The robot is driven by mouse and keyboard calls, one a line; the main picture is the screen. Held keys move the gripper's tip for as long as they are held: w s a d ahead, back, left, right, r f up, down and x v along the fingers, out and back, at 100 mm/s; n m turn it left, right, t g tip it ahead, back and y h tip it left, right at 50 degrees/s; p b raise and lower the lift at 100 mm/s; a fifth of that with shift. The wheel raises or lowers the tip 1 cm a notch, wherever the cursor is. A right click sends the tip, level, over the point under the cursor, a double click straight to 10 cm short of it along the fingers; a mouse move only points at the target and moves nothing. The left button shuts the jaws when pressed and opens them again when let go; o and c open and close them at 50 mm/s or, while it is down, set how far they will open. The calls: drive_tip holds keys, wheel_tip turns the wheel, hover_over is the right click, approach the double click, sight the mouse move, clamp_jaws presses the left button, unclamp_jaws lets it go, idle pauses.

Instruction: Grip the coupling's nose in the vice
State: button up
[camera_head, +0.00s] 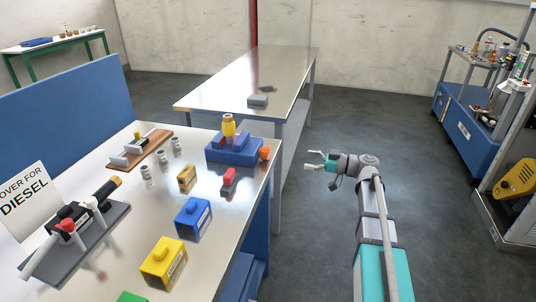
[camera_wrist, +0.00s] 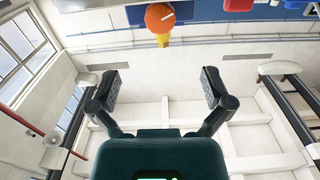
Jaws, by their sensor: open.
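A blue vice (camera_head: 238,155) stands at the near table's right edge, with an orange round knob (camera_head: 265,153) on its right side. A yellow-orange coupling (camera_head: 229,126) stands upright above the vice's middle. Whether the jaws press on its nose I cannot tell. My gripper (camera_head: 312,160) is open and empty, off the table edge to the right of the vice, fingers pointing left toward it. In the wrist view, which looks upside down, the orange knob (camera_wrist: 160,17) and part of the yellow coupling (camera_wrist: 163,40) show beyond the open fingers (camera_wrist: 161,87), apart from them.
The near table (camera_head: 115,215) holds a red-and-grey piece (camera_head: 229,182), a blue box (camera_head: 192,218), a yellow box (camera_head: 163,263), small grey cylinders and a wooden board (camera_head: 152,151). A metal table (camera_head: 225,92) stands behind. Floor right of the near table is clear around my arm.

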sight(269, 153)
drive_tip(key=shift+a, duration=0.1)
drive_tip(key=shift+x, duration=6.8)
drive_tip(key=shift+w, duration=0.1)
drive_tip(key=shift+c, duration=0.3)
drive_tip(key=c, duration=1.1)
